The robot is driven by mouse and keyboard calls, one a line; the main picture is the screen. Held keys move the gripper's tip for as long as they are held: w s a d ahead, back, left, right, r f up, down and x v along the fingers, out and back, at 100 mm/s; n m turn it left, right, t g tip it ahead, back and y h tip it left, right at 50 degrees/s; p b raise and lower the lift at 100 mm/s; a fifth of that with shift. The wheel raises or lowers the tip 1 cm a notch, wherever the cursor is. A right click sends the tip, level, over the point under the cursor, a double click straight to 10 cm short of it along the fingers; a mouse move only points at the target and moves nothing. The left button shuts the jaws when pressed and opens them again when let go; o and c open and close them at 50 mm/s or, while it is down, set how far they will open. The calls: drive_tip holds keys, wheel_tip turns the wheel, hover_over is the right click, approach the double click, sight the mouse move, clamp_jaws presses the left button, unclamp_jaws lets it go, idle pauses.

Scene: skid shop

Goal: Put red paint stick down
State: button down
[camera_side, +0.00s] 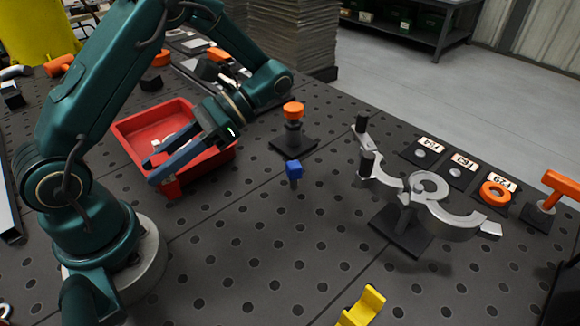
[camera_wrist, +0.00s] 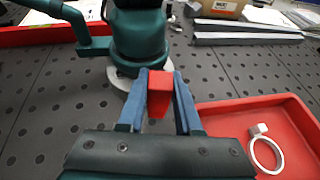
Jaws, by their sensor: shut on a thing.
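The red paint stick (camera_wrist: 160,95) shows in the wrist view as a red block between the two blue-grey fingers. My gripper (camera_wrist: 160,76) is shut on it. In the side view my gripper (camera_side: 150,171) points to the lower left, above the near left part of the red tray (camera_side: 205,163). The stick cannot be told apart from the red tray there. The tray also shows at the right of the wrist view (camera_wrist: 230,108), beside the fingers.
A white ring (camera_wrist: 266,153) lies in the tray. A blue piece (camera_side: 293,170) and an orange-topped post (camera_side: 293,125) stand right of the tray. A grey metal fixture (camera_side: 405,190) stands farther right, and a yellow piece (camera_side: 362,306) at the front.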

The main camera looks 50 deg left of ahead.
drive_tip(key=w+d+r+n+t+h, duration=0.3)
drive_tip(key=w+d+n+h, duration=0.2)
drive_tip(key=d+n+h, duration=0.45)
drive_tip(key=w+a+r+n+t+h, duration=0.2)
drive_tip(key=w+a+n+t+h, duration=0.1)
drive_tip(key=w+n+t+h, duration=0.25)
drive_tip(key=shift+s+d+f, duration=0.2)
drive_tip(key=shift+d+f, duration=2.65)
drive_tip(key=shift+s+d+f, duration=0.2)
drive_tip(key=shift+d+f, duration=2.65)
drive_tip(key=shift+f+n, duration=0.1)
drive_tip(key=shift+n, duration=0.2)
drive_tip(key=c, duration=0.6)
unclamp_jaws()
